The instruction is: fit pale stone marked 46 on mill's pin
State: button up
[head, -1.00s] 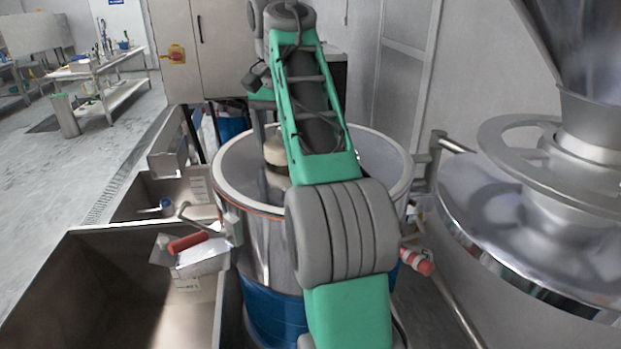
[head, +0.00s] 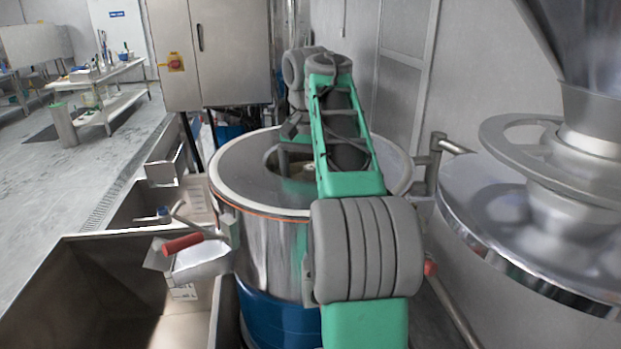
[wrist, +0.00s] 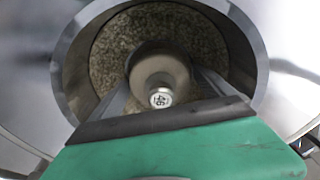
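The pale stone (wrist: 160,72) is in the middle of the wrist view, a rounded tan piece with a small metal end marked 46. My gripper (wrist: 163,88) has a finger on each side of it and appears shut on it. Beyond the stone, a speckled stone bed (wrist: 118,50) lies inside the mill's round opening. The mill (head: 262,245) is a steel drum with a blue lower part in the head view. My arm reaches over it, with the hand down at the opening. The pin is hidden, and I cannot tell whether the stone touches anything below.
A steel sink (head: 90,290) stands at the left, with a red-handled lever (head: 183,243) between it and the mill. A large steel machine (head: 520,220) stands close on the right. A grey cabinet (head: 210,60) is behind. The floor at far left is open.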

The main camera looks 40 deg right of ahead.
jog(key=shift+o, duration=0.6)
notch_tip(320, 180, up, 12)
jog(key=s+a+p, duration=0.1)
jog(key=p, duration=0.3)
jog(key=shift+p, duration=0.35)
